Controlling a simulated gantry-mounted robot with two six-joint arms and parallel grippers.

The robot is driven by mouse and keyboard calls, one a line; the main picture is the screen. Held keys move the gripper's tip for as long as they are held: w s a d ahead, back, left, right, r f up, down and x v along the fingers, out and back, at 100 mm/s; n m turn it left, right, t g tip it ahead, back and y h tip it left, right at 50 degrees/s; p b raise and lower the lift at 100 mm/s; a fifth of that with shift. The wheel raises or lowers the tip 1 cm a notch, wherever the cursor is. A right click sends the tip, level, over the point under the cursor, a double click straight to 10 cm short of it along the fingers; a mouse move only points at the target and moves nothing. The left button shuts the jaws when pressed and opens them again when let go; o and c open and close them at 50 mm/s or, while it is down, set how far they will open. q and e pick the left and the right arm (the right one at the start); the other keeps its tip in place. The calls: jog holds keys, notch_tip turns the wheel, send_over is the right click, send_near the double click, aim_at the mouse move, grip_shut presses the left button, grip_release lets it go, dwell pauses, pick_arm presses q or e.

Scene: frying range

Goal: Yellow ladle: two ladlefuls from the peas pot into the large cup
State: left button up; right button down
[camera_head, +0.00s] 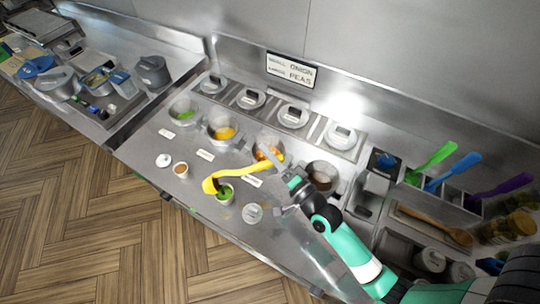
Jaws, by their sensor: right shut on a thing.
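My right gripper (284,177) is shut on the yellow ladle (240,172) near the upper end of its handle. The ladle reaches left across the counter, with its bowl (210,186) at the upper left of a metal cup (226,198) with green contents, likely the large cup. The bowl looks tilted; I cannot tell what is in it or whether it touches the cup. A pot with green contents (184,113), likely the peas pot, stands at the left end of the pot row. My left gripper is not in view.
A smaller cup (181,171) with brownish contents and a white lid (164,160) stand left. Pots with yellow (223,132), orange (265,154) and brown (322,177) contents line the counter. A clear round item (252,213) lies right of the green-filled cup. Coloured utensils stand at right.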

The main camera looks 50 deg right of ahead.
jog(key=f+b, duration=0.1)
jog(key=f+m+b, duration=0.1)
jog(key=s+d+f+m+b, duration=0.1)
jog(key=b, duration=0.1)
jog(key=shift+f+t+h, duration=0.1)
jog(key=shift+t+h, duration=0.3)
jog(key=shift+d, duration=0.1)
dwell(0.7)
